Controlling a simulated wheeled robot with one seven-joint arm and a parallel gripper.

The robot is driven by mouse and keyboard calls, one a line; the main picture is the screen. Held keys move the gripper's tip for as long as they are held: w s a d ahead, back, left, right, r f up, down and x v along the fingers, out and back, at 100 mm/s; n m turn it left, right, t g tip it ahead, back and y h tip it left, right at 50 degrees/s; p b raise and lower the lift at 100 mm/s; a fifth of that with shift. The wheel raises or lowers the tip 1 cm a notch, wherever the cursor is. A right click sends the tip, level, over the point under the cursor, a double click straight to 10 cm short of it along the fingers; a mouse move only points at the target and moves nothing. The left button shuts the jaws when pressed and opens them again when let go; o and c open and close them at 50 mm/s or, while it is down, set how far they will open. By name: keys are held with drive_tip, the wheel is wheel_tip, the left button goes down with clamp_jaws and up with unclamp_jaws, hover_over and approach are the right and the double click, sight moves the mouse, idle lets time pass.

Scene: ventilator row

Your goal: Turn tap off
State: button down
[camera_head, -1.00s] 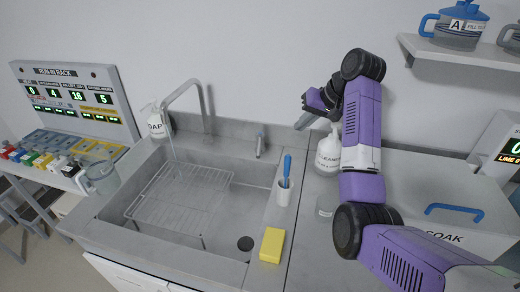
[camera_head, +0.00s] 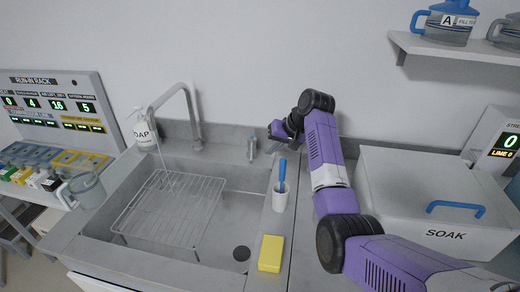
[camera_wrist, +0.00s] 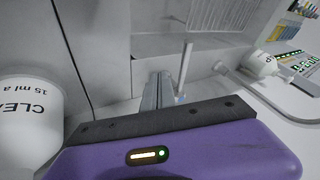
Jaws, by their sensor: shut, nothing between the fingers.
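The tap's curved grey spout (camera_head: 180,92) rises behind the sink, and a thin stream of water (camera_head: 166,168) falls from it. The tap's lever (camera_head: 253,146) stands upright on the rear ledge, right of the spout. My gripper (camera_head: 270,142) is just right of the lever in the head view, its fingers partly hard to make out. In the wrist view my gripper (camera_wrist: 158,88) is shut and empty, pointing toward the sink. The lever (camera_wrist: 185,66) shows just right of the fingertips there; I cannot tell whether they touch.
The sink holds a wire rack (camera_head: 170,212). A soap bottle (camera_head: 144,128) stands behind it. A cleaner bottle (camera_wrist: 28,125) is close left of my gripper. A SOAK box (camera_head: 435,200) stands right.

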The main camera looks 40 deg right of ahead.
sight(252, 157)
drive_tip(key=shift+w+a+f+p, duration=0.2)
drive_tip(key=shift+w+a, duration=0.4)
drive_tip(key=shift+a, duration=0.15)
drive_tip(key=shift+w+a+f+p, duration=0.15)
drive_tip(key=shift+w+a+p, duration=0.05)
drive_tip(key=shift+w+a, duration=0.5)
drive_tip(key=shift+a, duration=0.15)
drive_tip(key=shift+w+a+r+p, duration=0.1)
drive_tip(key=shift+w+a+p, duration=0.25)
drive_tip(key=shift+a, duration=0.2)
drive_tip(key=shift+w+a+p, duration=0.25)
drive_tip(key=shift+a+p, duration=0.2)
drive_tip(key=shift+a, duration=0.05)
drive_tip(key=shift+s+d, duration=0.1)
